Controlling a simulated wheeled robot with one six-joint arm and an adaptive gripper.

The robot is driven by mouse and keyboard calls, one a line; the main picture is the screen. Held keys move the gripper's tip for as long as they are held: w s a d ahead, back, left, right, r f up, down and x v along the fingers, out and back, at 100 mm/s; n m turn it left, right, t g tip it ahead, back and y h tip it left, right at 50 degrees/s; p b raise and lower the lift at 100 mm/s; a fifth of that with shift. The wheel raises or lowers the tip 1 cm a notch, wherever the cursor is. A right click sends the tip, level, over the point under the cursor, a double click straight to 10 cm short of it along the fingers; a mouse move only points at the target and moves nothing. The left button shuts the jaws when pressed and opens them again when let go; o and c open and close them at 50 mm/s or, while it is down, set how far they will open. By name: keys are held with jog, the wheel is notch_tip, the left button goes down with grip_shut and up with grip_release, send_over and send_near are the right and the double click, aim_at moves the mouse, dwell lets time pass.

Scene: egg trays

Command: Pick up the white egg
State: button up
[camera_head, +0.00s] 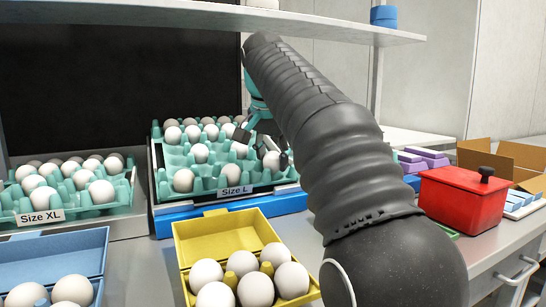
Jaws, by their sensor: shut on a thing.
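My gripper (264,147) is over the right part of the Size L tray (230,190), its dark fingers pointing down. It is shut on a white egg (271,160), which shows at its fingertips, low over the tray. I cannot tell whether the egg is clear of its cup. Several other white eggs, such as one at the front left (183,180), sit in the teal tray, with empty cups among them. My arm hides the tray's right side.
A Size XL tray (42,216) with several eggs stands left. A yellow carton (206,240) and a blue carton (45,252), both open with eggs, are in front. A red pot (460,198) and a cardboard box (510,160) stand right. A shelf (200,18) hangs above.

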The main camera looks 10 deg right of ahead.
notch_tip(320, 180, up, 3)
jog(key=p, duration=0.2)
jog(key=shift+r+p, duration=0.1)
jog(key=shift+p, duration=0.2)
jog(key=s+d+r, duration=0.2)
jog(key=d+r, duration=0.4)
jog(key=d, duration=0.5)
jog(key=shift+s+d+b, duration=0.2)
jog(key=shift+s+b, duration=0.1)
